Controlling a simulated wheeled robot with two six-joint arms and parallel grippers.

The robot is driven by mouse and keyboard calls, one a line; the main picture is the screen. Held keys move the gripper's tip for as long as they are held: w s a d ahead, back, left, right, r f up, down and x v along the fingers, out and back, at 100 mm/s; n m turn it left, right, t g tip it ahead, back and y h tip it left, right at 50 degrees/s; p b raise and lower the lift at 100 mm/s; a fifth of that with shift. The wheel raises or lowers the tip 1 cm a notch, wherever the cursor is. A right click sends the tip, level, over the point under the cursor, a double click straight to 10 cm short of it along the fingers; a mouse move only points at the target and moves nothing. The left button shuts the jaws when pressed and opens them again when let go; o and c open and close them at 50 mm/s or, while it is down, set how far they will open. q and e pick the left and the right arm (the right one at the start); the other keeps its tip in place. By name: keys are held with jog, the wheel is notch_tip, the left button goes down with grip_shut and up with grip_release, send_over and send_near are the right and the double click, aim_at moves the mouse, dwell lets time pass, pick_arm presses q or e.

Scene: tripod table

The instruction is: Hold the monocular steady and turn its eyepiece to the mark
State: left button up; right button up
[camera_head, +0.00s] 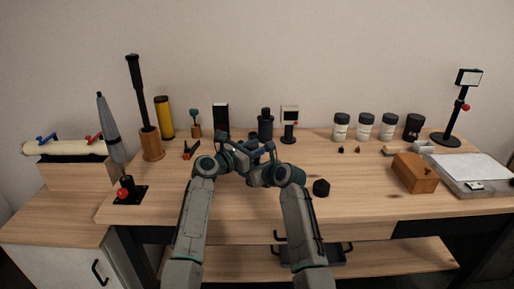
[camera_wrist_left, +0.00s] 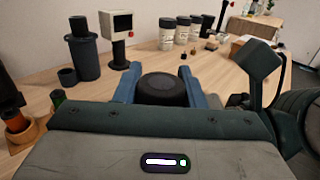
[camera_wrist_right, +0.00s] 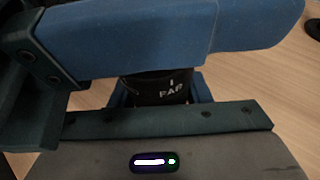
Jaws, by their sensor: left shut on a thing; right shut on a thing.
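The monocular is a dark cylinder held between my two grippers; in the head view they mostly hide it. My left gripper (camera_head: 243,152) is shut on it. In the left wrist view its round black end (camera_wrist_left: 163,90) sits between the blue fingers. My right gripper (camera_head: 262,153) is also shut on it, close to the left one. In the right wrist view a black part of the monocular (camera_wrist_right: 163,87) shows a white line above the word "FAR". A large blue finger crosses above it there. I cannot tell whether a second mark lines up.
A small black knob-like piece (camera_head: 321,187) lies right of my grippers. A wooden box (camera_head: 415,173) and a pale tray (camera_head: 475,170) stand at the right. White-labelled jars (camera_head: 364,127) and a small screen on a stand (camera_head: 289,117) are behind. The front right tabletop is clear.

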pick_arm(q)
jog(key=o, duration=1)
jog(key=v, duration=1.2)
